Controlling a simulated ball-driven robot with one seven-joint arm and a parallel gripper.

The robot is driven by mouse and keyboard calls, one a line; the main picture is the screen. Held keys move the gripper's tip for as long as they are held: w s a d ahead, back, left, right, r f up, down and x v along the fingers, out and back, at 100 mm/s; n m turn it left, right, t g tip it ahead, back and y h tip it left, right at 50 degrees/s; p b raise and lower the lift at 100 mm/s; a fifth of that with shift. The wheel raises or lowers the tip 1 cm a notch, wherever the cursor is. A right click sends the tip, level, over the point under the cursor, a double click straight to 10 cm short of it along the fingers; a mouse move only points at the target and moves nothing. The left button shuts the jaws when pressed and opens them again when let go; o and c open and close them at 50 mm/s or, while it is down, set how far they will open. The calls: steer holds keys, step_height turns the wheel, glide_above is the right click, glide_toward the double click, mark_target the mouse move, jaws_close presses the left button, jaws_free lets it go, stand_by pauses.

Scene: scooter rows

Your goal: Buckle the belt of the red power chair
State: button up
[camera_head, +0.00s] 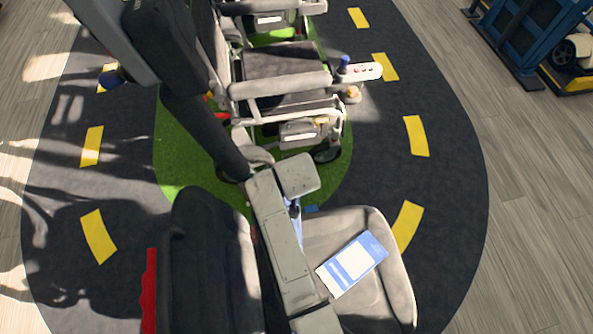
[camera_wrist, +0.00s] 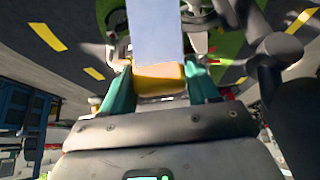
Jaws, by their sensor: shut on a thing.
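The chair in front of me shows a dark seat (camera_head: 375,300), a dark backrest (camera_head: 210,262) and a red part (camera_head: 150,290) at its left edge in the head view. My gripper (camera_wrist: 159,75) has two teal fingers in the wrist view. It is shut on a yellow-orange piece (camera_wrist: 160,84), likely the belt's end, with a pale blue strap-like band (camera_wrist: 155,30) running from it. In the head view my grey arm crosses between backrest and seat and hides most of the gripper. A bit of blue shows beside it. I cannot make out a buckle socket.
A blue and white card (camera_head: 353,263) lies on the seat. A white-framed power chair (camera_head: 285,85) with grey armrests stands behind on a green patch. A dark floor loop with yellow dashes surrounds them.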

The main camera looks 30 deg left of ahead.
steer(key=shift+f+b, duration=2.4)
steer(key=shift+f, duration=0.3)
steer(key=s+d+r+m+h, duration=0.1)
steer(key=d+m, duration=0.1)
steer(key=d, duration=0.9)
steer(key=d+m+t+h, duration=0.1)
steer(key=d+m, duration=0.1)
steer(key=d, duration=0.9)
steer(key=s+d+r+m+h, duration=0.1)
steer(key=d+m, duration=0.1)
steer(key=d, duration=0.9)
steer(key=a+n+y, duration=0.1)
steer(key=a+n, duration=0.1)
steer(key=a, duration=0.9)
steer(key=w+a+f+n+y+p, duration=0.1)
steer(key=a+n, duration=0.1)
steer(key=a, duration=0.9)
steer(key=w+a+f+n+g+y+p, duration=0.1)
steer(key=a+n, duration=0.1)
steer(key=a, duration=0.9)
steer(key=shift+f, duration=0.1)
steer(key=shift+f, duration=0.25)
steer(key=shift+f+b, duration=2.05)
steer(key=shift+f, duration=0.2)
